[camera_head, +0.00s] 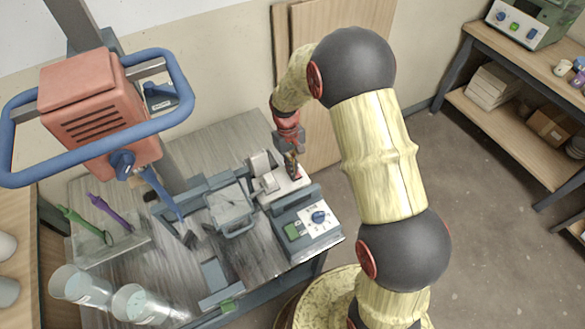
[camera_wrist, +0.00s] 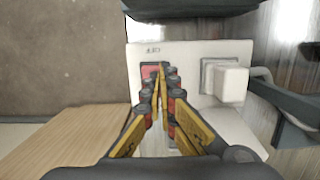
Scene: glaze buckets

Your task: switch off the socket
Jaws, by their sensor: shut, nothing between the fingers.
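The socket is a white box (camera_head: 270,194) on the grey bench, and it fills the middle of the wrist view (camera_wrist: 195,50). A red switch (camera_wrist: 149,71) sits on the left part of its face, partly hidden behind my fingertips. A white plug (camera_wrist: 226,83) sits on the right part of the face. My gripper (camera_wrist: 161,70) is shut and empty, with its tips right at the red switch. I cannot tell whether they touch it. In the head view my gripper (camera_head: 291,167) is over the right end of the socket. The switch's tilt is hidden.
A grey control box (camera_head: 318,217) with a blue knob and green button stands just in front of the socket. An orange mixer head (camera_head: 85,100) with a blue handle hangs at left. Clear buckets (camera_head: 140,304) stand at the bench's front left.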

